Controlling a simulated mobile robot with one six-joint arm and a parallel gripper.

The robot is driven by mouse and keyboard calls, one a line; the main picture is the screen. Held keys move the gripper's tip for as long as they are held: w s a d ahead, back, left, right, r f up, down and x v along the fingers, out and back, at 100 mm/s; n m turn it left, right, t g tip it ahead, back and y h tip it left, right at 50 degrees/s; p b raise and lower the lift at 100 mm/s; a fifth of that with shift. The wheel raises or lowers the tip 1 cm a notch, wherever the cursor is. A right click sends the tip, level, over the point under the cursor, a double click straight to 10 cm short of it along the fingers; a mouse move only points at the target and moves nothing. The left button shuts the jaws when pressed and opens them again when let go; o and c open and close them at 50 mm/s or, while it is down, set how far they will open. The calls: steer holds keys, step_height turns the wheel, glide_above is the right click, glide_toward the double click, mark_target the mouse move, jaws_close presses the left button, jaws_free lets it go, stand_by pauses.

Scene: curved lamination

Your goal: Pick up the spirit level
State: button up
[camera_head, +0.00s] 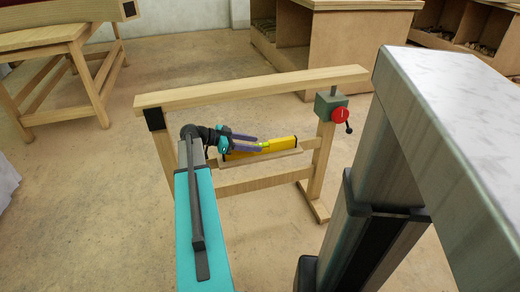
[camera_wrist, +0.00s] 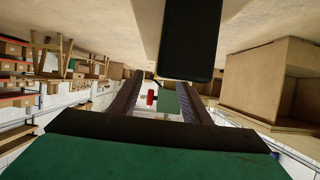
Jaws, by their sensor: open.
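The spirit level (camera_head: 282,145) is a yellow bar lying on a narrow wooden ledge (camera_head: 262,157) under the top beam of a wooden trestle, in the head view. My gripper (camera_head: 258,143) reaches in from the left, with its purple fingers pointing right along the level's left part. The fingers are apart and overlap the level in the picture; I cannot tell whether they touch it. In the wrist view my gripper (camera_wrist: 161,86) shows two dark, separated fingers. I cannot make out the yellow level there; a dark block (camera_wrist: 188,40) fills the upper middle.
The trestle's top beam (camera_head: 250,88) runs just above the gripper. A green vise (camera_head: 328,106) with a red knob sits at its right end. A wooden table (camera_head: 45,40) stands at the back left and a wooden cabinet (camera_head: 345,45) behind. Open floor lies in front.

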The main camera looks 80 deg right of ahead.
mark_target(257, 144)
steer(key=shift+b+x, duration=0.4)
steer(key=shift+x, duration=1.6)
steer(key=shift+w+d, duration=0.1)
steer(key=shift+d, duration=0.05)
jaws_close()
